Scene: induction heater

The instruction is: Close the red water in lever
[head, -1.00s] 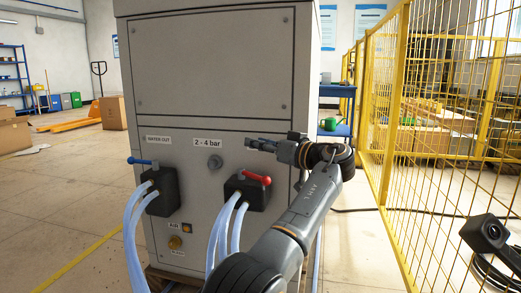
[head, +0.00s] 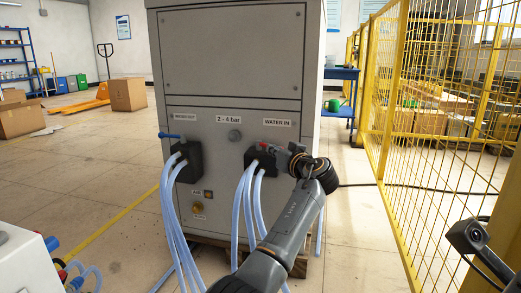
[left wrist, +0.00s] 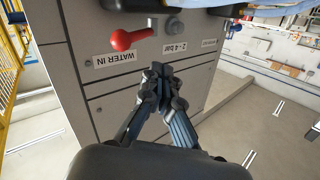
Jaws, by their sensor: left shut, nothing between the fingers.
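The red water in lever (head: 266,146) sits on the dark right-hand valve block (head: 262,162) on the grey cabinet, under the WATER IN label. In the left wrist view the red lever (left wrist: 123,39) shows clear, with its rounded end beside the label. My left gripper (head: 291,149) is at the right side of this valve in the head view and partly hides the lever. In the left wrist view the shut, empty fingertips (left wrist: 157,68) are in front of the panel, apart from the lever in the picture. I cannot tell the depth gap. My right gripper is out of view.
A blue lever (head: 169,136) is on the left valve block (head: 187,161). Pale hoses (head: 246,215) hang from both blocks. A yellow mesh fence (head: 430,130) stands to the right. A white box (head: 22,262) is at the lower left. Floor to the left is mostly open.

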